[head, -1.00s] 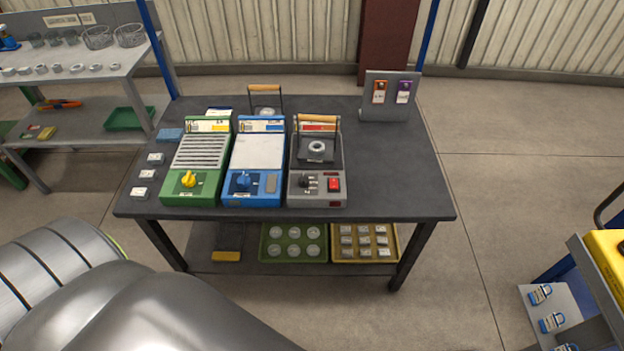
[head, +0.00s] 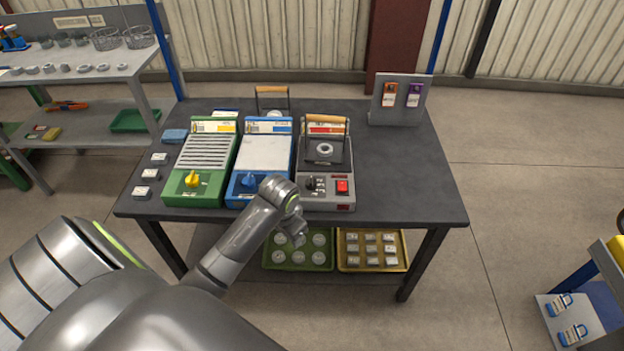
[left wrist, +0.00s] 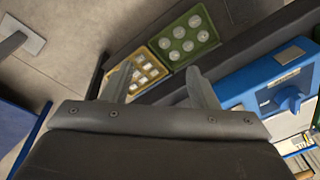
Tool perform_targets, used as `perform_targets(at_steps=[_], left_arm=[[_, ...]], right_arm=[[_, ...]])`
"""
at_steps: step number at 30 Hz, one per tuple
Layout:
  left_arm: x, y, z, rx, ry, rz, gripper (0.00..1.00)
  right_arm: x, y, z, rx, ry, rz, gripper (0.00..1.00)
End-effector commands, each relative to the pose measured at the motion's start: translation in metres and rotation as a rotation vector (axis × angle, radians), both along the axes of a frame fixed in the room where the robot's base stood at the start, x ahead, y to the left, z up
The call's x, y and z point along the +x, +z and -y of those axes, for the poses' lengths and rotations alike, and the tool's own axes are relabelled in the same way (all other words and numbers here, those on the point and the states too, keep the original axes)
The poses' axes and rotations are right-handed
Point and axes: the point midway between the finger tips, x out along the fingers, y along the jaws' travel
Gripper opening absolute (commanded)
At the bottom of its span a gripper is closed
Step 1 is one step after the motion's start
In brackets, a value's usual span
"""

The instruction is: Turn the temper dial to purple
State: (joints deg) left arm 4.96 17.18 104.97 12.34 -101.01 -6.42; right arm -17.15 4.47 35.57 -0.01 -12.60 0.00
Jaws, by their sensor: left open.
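Three bench units each carry a front dial: a yellow dial (head: 192,180) on the green unit (head: 180,200), a blue dial (head: 249,181) on the blue unit (head: 265,152), and a dark knob (head: 311,184) on the grey unit. I cannot read which label marks the temper dial. The left wrist view shows the blue dial (left wrist: 290,97) at the right, beyond my fingers. My left gripper (head: 299,234) is open and empty, in front of the table edge, below and right of the blue dial; its spread fingers show in the left wrist view (left wrist: 160,80). My right gripper is out of view.
The grey unit (head: 340,200) has a red switch and a handled cover. Green (head: 268,266) and yellow (head: 343,266) trays sit on the lower shelf. A stand (head: 398,118) holds orange and purple tags. The table's right side is clear.

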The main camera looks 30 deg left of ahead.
Motion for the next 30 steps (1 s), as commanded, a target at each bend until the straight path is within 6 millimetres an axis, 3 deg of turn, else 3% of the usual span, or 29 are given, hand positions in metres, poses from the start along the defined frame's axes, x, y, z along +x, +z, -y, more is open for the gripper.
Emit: perform_targets(at_steps=[1,6,12,15,18,22,26,30], left_arm=[[0.023,0.010,-0.005,0.005,-0.011,-0.009,0.53],[0.085,0.045,-0.020,-0.001,-0.037,-0.064,0.53],[0.147,0.106,-0.037,-0.027,-0.047,-0.113,0.53],[0.168,0.135,-0.043,-0.047,-0.047,-0.131,0.53],[0.181,0.158,-0.047,-0.065,-0.047,-0.142,0.53],[0.189,0.173,-0.049,-0.080,-0.047,-0.150,0.53],[0.190,0.170,-0.050,-0.084,-0.047,-0.155,0.53],[0.189,0.149,-0.049,-0.085,-0.047,-0.158,0.53]], right_arm=[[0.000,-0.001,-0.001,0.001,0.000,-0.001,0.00],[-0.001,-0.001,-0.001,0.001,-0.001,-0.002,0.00],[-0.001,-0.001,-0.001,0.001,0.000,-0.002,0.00],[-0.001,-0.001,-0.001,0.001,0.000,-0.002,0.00],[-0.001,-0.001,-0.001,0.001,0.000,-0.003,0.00],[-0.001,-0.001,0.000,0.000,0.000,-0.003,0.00],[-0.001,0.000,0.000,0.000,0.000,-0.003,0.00],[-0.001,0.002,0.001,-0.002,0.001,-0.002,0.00]])
